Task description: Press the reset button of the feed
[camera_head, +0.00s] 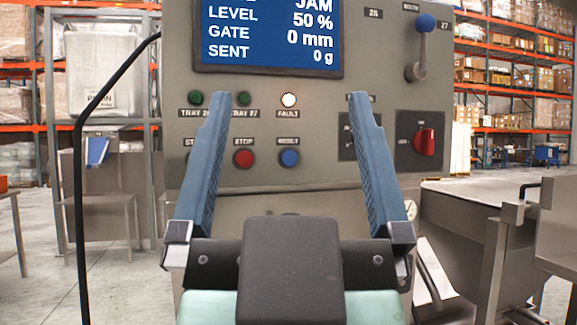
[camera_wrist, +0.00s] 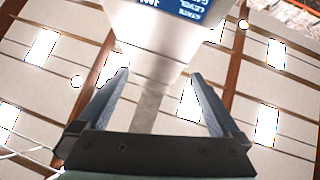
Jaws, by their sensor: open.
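The blue reset button (camera_head: 290,158) sits on the grey control panel (camera_head: 320,185), under a label reading RESET. My gripper (camera_head: 287,96) is open and empty in the head view, its two blue fingers pointing up in front of the panel. The reset button shows between the fingers, right of the red stop button (camera_head: 244,158). The left finger partly hides the start button's place. The white fault lamp (camera_head: 289,99) is lit above the reset button. The screen (camera_head: 268,35) reads JAM, LEVEL 50 %, GATE 0 mm, SENT 0 g. The wrist view shows the open fingers (camera_wrist: 158,74) and part of the screen (camera_wrist: 175,8).
A red rotary switch (camera_head: 424,142) and a blue-knobbed lever (camera_head: 424,45) are on the panel's right. Green tray lamps (camera_head: 242,99) are on its left. A black cable (camera_head: 79,190) hangs at left. A metal hopper (camera_head: 465,225) stands at right.

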